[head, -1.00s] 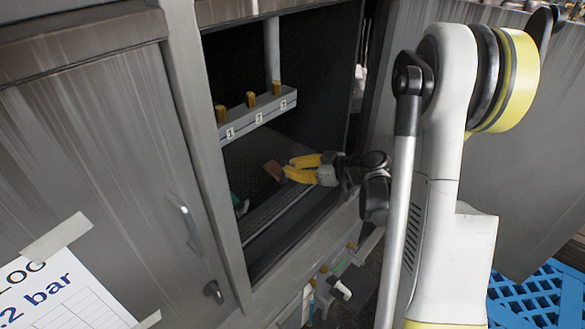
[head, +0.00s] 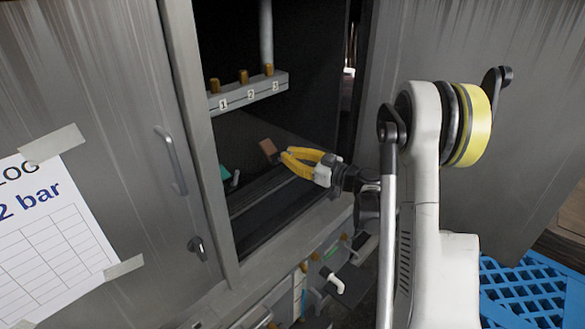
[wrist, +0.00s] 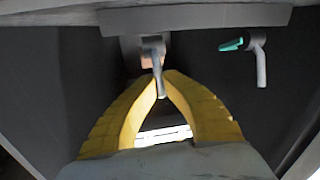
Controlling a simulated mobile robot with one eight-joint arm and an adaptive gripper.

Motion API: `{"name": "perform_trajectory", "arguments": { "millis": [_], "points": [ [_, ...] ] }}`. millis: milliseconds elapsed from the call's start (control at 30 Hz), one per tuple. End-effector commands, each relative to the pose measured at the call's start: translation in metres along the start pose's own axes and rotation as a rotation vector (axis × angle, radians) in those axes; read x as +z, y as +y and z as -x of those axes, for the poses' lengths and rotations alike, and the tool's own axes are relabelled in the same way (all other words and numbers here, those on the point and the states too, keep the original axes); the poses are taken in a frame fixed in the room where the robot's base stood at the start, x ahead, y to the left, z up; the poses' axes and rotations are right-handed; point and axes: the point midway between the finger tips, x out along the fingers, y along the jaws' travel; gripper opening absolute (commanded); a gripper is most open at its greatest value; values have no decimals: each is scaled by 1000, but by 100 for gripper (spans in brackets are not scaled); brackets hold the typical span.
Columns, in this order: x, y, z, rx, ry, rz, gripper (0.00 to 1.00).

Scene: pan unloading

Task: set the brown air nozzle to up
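In the head view a small brown piece (head: 268,147), which looks like the brown air nozzle's handle, shows inside the cabinet, tilted. My gripper (head: 284,156) has its yellow fingers just right of it, tips close together. I cannot tell whether they touch it. In the wrist view a pale nozzle (wrist: 154,62) hangs from the bar overhead, in line with my fingertips (wrist: 165,80). Its handle colour is not clear there. The fingers look shut with nothing clearly held between them.
A teal-handled nozzle (wrist: 232,44) hangs to the right in the wrist view; its teal part (head: 225,173) shows in the head view. Above is a grey numbered shelf (head: 250,92) with brown knobs. The cabinet's frame (head: 205,130) stands close at left. A blue crate (head: 530,290) sits lower right.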

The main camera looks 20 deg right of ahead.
Motion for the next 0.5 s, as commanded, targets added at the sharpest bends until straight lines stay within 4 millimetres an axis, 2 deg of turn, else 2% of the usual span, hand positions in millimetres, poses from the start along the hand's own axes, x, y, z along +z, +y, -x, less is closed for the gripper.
{"name": "perform_trajectory", "arguments": {
  "millis": [33, 367, 400, 433, 467, 500],
  "points": [
    [4, -1, 0, 0, 8, 4, 0],
    [1, -1, 0, 1, 19, 6, 0],
    [1, -1, 0, 1, 19, 6, 15],
    [1, -1, 0, 1, 19, 6, 24],
    [1, -1, 0, 2, 19, 6, 32],
    [1, -1, 0, 2, 19, 6, 32]
  ]
}}
